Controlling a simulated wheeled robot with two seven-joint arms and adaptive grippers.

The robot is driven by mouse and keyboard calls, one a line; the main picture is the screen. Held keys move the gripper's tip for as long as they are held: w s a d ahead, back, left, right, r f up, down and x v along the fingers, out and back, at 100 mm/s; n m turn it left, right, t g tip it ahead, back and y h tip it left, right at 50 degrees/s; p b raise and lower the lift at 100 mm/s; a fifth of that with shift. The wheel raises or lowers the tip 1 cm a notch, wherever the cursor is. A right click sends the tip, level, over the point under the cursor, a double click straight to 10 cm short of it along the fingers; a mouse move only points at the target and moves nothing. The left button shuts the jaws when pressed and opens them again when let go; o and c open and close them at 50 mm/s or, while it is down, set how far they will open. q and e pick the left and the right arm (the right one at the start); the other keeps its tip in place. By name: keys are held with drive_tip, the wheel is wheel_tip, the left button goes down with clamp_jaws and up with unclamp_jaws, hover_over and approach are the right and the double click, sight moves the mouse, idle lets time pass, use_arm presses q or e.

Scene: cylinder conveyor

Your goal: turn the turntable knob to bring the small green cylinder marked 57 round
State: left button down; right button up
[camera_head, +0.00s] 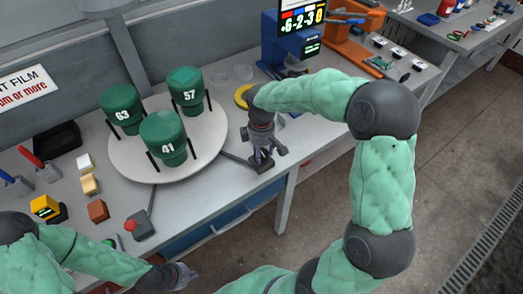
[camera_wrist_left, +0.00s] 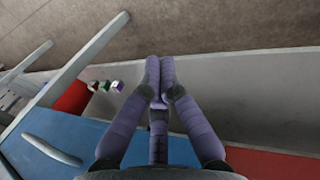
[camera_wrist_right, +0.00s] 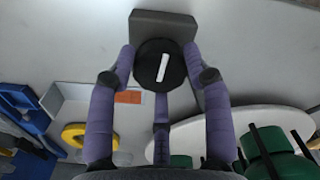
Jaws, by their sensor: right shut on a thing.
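The white round turntable (camera_head: 207,150) carries three dark green cylinders held between black posts. The one marked 57 (camera_head: 187,98) is at the back right, 63 (camera_head: 121,118) at the left, and 41 (camera_head: 163,148) at the front. My right gripper (camera_head: 261,158) points down at the table, right of the turntable. In the right wrist view its fingers are closed around the black round knob (camera_wrist_right: 160,68), which has a white line and a grey base. My left gripper (camera_head: 181,277) is low, in front of the table edge; in the left wrist view its fingertips (camera_wrist_left: 159,98) meet, empty.
A red-button box (camera_head: 140,225) and small coloured blocks (camera_head: 90,184) stand left of the turntable's front. A yellow ring (camera_head: 242,96) and a blue display stand (camera_head: 290,45) are behind my right gripper. Blue drawers (camera_head: 205,228) are under the table.

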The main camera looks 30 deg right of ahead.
drive_tip(key=m+p, duration=0.1)
drive_tip(key=m, duration=0.1)
drive_tip(key=shift+m, duration=1.2)
drive_tip(key=shift+s+f+m+p, duration=0.15)
drive_tip(key=shift+m+p, duration=0.5)
drive_tip(key=shift+m, duration=1.35)
idle(1.6)
drive_tip(key=o, duration=1.2)
drive_tip(key=shift+c, duration=0.2)
drive_tip(key=shift+r, duration=0.2)
wheel_tip(320, 180, up, 12)
drive_tip(key=shift+f, duration=0.15)
